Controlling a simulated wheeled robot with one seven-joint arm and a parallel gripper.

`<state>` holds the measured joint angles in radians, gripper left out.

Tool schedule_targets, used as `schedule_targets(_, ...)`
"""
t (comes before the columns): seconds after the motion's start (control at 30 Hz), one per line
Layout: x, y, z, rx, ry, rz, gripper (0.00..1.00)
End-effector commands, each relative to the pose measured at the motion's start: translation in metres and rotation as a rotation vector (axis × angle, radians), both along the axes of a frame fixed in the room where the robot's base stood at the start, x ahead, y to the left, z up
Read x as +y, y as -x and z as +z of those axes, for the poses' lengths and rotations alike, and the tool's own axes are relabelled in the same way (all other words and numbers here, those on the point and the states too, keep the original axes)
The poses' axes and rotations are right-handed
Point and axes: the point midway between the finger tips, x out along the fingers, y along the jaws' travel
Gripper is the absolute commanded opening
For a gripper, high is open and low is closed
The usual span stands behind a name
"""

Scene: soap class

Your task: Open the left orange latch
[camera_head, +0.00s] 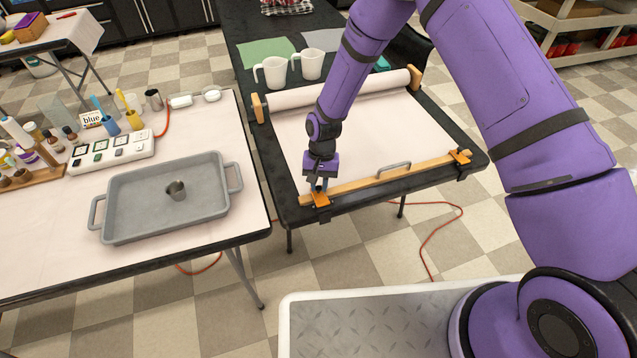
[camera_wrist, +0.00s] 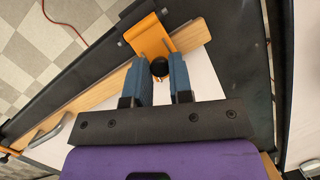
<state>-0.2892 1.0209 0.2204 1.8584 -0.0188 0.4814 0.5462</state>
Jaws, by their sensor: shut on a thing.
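The left orange latch (camera_head: 320,200) sits at the left end of a wooden bar (camera_head: 352,181) along the near edge of the paper-covered table. My gripper (camera_head: 318,187) reaches down onto this latch from above. In the wrist view the orange latch (camera_wrist: 149,38) shows as a plate over the bar, with a round black knob (camera_wrist: 159,67) at its end. The blue fingers of my gripper (camera_wrist: 160,72) are closed around the knob, one on each side. The right orange latch (camera_head: 460,157) is at the bar's other end, with nothing touching it.
A grey metal handle (camera_head: 394,168) stands on the bar between the latches. A paper roll (camera_head: 340,90) lies at the table's far side, with two white mugs (camera_head: 271,72) behind it. A grey tray (camera_head: 150,205) is on the left table. An orange cord (camera_head: 440,225) lies on the floor.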

Motion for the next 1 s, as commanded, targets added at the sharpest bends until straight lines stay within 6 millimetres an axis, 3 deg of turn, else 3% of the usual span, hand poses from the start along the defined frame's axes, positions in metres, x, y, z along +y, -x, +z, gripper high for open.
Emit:
schedule_targets(0.5,-0.007,0.025,0.013,-0.429,-0.122,0.003,0.00)
schedule_targets(1.0,-0.015,0.050,0.012,-0.826,-0.236,0.002,0.00)
